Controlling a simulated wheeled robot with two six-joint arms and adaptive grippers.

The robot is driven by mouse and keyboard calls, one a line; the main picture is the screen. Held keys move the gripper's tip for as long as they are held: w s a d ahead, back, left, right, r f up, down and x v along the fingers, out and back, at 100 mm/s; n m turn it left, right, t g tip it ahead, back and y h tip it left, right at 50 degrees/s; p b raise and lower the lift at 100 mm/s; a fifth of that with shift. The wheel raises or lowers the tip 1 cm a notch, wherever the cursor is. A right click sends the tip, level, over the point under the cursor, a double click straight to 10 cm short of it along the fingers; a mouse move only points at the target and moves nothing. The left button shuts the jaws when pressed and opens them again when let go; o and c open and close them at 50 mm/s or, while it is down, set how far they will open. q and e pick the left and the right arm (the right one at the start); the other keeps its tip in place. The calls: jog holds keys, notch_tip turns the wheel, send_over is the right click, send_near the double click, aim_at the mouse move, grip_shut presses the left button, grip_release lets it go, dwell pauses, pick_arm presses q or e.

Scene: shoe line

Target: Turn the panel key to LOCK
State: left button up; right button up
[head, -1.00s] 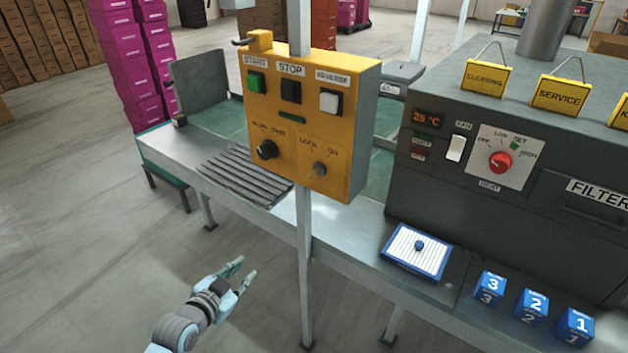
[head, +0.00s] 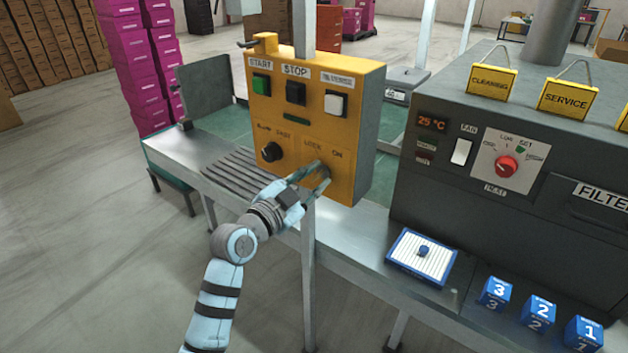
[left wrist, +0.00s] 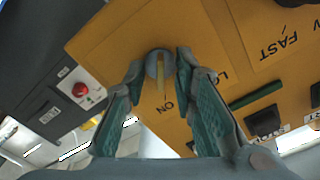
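The yellow control panel (head: 345,130) stands on a post. Its key (head: 320,168) is at the lower right, below the LOCK and ON labels, partly hidden by my left gripper (head: 312,181). In the left wrist view the round grey key (left wrist: 160,64) lies between the two teal fingertips of the left gripper (left wrist: 160,66). A small gap seems to show on each side. The gripper is open around the key. A pale line on the key points towards the ON label (left wrist: 167,106); the LOCK label (left wrist: 221,75) is partly hidden by a finger. My right gripper is out of view.
A black SLOW/FAST knob (head: 271,152) is left of the key.

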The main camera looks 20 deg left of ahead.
pick_arm(q)
jog(key=shift+c, duration=0.2)
grip_shut()
